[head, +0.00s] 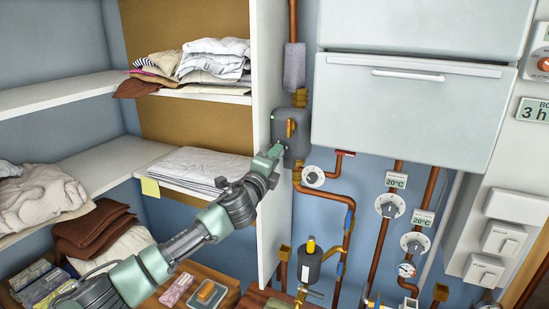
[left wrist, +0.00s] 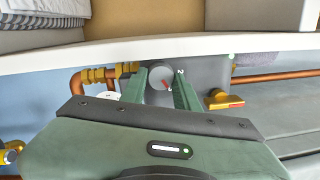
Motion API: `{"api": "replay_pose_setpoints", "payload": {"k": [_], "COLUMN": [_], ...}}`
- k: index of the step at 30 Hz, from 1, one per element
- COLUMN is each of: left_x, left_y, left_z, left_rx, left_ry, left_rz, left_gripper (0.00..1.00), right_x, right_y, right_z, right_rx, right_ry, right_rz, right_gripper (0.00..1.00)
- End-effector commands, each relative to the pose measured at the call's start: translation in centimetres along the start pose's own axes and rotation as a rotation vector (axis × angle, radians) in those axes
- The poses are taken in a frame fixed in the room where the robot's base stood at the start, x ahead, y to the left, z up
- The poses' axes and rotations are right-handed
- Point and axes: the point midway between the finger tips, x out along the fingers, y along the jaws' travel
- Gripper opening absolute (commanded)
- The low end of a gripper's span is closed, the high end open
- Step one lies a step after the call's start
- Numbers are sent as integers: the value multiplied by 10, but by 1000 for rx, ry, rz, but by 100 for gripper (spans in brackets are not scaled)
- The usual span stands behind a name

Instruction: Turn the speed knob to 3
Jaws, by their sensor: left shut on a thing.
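A white digit 2 is visible just right of the knob in the left wrist view; other digits are hidden. In the head view my left gripper (head: 274,152) reaches the pump's left side, and the knob is hidden. My right gripper is not in view.
A white shelf panel (head: 269,60) stands close left of the pump, its edge just above my gripper in the wrist view. Copper pipes (head: 330,199) with valves and round dials run to the right. Folded linen (head: 198,168) lies on the shelf.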

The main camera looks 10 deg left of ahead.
Motion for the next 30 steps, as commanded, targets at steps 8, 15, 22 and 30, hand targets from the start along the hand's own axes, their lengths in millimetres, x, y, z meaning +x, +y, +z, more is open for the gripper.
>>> {"api": "replay_pose_setpoints", "payload": {"k": [8, 15, 22, 30], "left_x": [0, 0, 0, -1], "left_y": [2, 3, 2, 2], "left_z": [-2, -2, -1, -1], "left_rx": [38, 40, 39, 38], "left_ry": [5, 5, 4, 3], "left_rz": [-1, 0, -1, -2], "left_gripper": [0, 0, 52, 52], "right_x": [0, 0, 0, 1], "right_y": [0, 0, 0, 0], "right_z": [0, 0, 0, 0], "right_rx": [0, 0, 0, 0], "right_ry": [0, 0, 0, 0], "right_rz": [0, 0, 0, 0], "right_gripper": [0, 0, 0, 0]}}
